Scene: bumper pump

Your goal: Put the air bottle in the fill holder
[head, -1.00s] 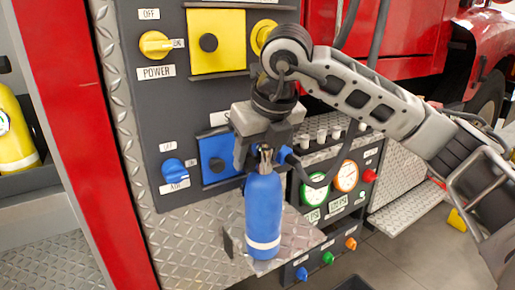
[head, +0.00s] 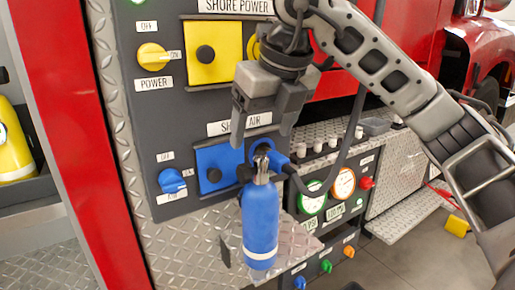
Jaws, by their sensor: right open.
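A blue air bottle (head: 261,222) with a white band near its base and a metal valve on top stands upright at the metal shelf on the front of the panel. The fill holder is not clearly distinguishable; a dark bracket edge (head: 225,251) shows left of the bottle's base. My right gripper (head: 262,140) is open and empty, pointing down just above the bottle's valve and apart from it. My left gripper is not in view.
A blue plug with a dark hose (head: 345,150) sits right behind the valve. A blue knob (head: 171,181) and yellow knob (head: 152,56) are on the panel at left. Gauges (head: 343,183) are at right. A yellow bottle (head: 13,145) stands far left.

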